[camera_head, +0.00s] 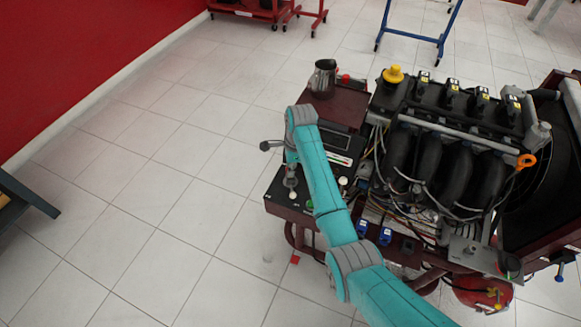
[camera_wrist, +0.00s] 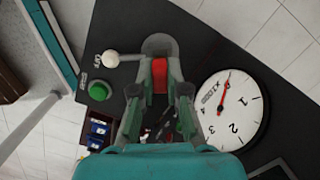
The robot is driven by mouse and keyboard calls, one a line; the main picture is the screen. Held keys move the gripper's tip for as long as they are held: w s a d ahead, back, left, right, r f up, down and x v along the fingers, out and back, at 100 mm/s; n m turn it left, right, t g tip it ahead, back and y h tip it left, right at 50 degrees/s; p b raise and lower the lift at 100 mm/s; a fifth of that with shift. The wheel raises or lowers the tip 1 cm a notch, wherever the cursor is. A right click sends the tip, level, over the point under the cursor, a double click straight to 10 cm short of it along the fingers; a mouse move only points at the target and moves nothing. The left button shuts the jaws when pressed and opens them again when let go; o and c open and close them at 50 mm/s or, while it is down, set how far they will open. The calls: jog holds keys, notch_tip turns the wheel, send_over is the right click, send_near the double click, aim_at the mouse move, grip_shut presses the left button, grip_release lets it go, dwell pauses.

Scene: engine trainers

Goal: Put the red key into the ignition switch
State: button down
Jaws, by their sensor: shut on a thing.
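My gripper (camera_wrist: 158,98) is shut on the red key (camera_wrist: 159,75), whose red head shows between the fingers in the wrist view. The key's far end is hidden. My gripper (camera_head: 290,184) also shows in the head view, pointing down over the black control panel (camera_head: 277,205). The key cannot be made out there. I cannot clearly pick out the ignition switch; the gripper covers part of the panel. A grey rounded shape lies just beyond the key in the wrist view, and I cannot tell whether it belongs to the switch. I cannot tell whether the key touches anything.
A round gauge (camera_wrist: 232,108) with a red needle is right of my gripper. A green button (camera_wrist: 99,90) and a white knob (camera_wrist: 110,59) are left of it. The engine (camera_head: 450,150) stands to the right, a metal jug (camera_head: 322,78) behind.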

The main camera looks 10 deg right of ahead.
jog(key=shift+f, duration=0.7)
dwell(0.3)
jog(key=c, duration=0.8)
grip_release()
jog(key=shift+o, duration=0.2)
jog(key=shift+r, duration=0.2)
jog(key=shift+r, duration=1.3)
jog(key=shift+r, duration=0.1)
jog(key=shift+r, duration=2.4)
